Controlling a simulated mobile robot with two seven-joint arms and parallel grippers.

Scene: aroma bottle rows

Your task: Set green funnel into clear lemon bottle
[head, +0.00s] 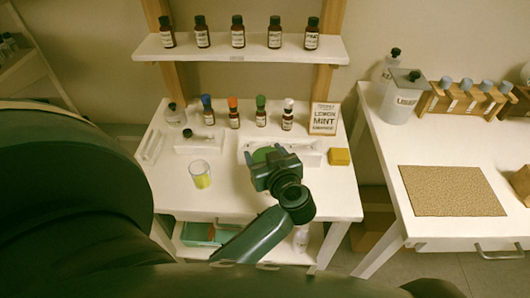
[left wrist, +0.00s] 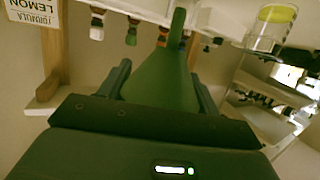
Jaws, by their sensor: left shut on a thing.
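My left gripper (head: 268,162) is above the middle table. In the left wrist view it (left wrist: 165,100) is shut on the green funnel (left wrist: 160,78), with a finger on each side of the cone and the narrow spout pointing away from the gripper. In the head view only part of the funnel (head: 263,153) shows behind the gripper. A clear container with a dark cap and a label that seems to read lemon (head: 402,100) stands on the right table, apart from the gripper. I cannot tell whether it is the lemon bottle. My right gripper is not in view.
A clear beaker with yellow liquid (head: 201,177) stands at the table's left. Several dark bottles with coloured caps stand behind, near a lemon mint card (head: 324,118) and a yellow block (head: 339,157). More bottles line the shelf (head: 250,54). The table's front is mostly clear.

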